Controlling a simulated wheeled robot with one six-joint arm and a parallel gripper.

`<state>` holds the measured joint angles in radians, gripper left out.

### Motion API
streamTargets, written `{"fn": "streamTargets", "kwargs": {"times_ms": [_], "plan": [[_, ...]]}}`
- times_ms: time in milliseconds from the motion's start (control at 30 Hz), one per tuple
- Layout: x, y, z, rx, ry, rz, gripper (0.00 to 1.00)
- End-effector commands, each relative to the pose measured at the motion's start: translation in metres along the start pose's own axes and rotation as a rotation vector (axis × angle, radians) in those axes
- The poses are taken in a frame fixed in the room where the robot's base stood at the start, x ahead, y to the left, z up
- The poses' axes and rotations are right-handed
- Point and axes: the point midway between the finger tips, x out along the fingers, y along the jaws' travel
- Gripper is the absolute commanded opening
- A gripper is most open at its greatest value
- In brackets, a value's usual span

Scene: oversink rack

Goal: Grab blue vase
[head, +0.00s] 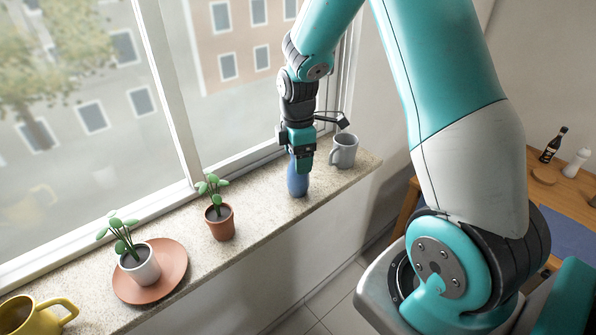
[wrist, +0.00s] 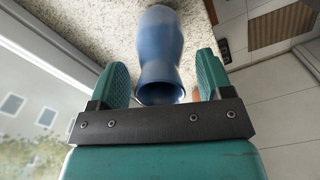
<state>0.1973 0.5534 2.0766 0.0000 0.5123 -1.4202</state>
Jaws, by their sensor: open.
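The blue vase (head: 298,182) stands upright on the speckled windowsill, between the terracotta pot and the grey mug. Its upper part is partly hidden behind my gripper (head: 300,164) in the head view. In the wrist view the blue vase (wrist: 160,50) lies between the two green fingers of my gripper (wrist: 165,78), with its open mouth closest to the camera. The fingers are open, one on each side of the vase. A gap shows on both sides, narrower on the left near the mouth.
A grey mug (head: 344,151) stands close to the right of the vase. A plant in a terracotta pot (head: 220,225) is to the left, then a white potted plant (head: 141,266) on a terracotta saucer (head: 176,262) and a yellow mug (head: 38,318). The window (head: 110,100) runs behind the sill.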

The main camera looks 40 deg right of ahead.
Motion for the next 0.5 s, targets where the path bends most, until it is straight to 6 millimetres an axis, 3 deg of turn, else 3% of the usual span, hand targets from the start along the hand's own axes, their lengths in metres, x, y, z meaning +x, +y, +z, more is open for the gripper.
{"fn": "streamTargets", "kwargs": {"times_ms": [267,500], "plan": [[0.0058,0.0000,0.0000,0.000,0.000,0.001,0.73],[0.0055,0.0000,0.0000,0.000,0.000,0.001,0.20]]}}
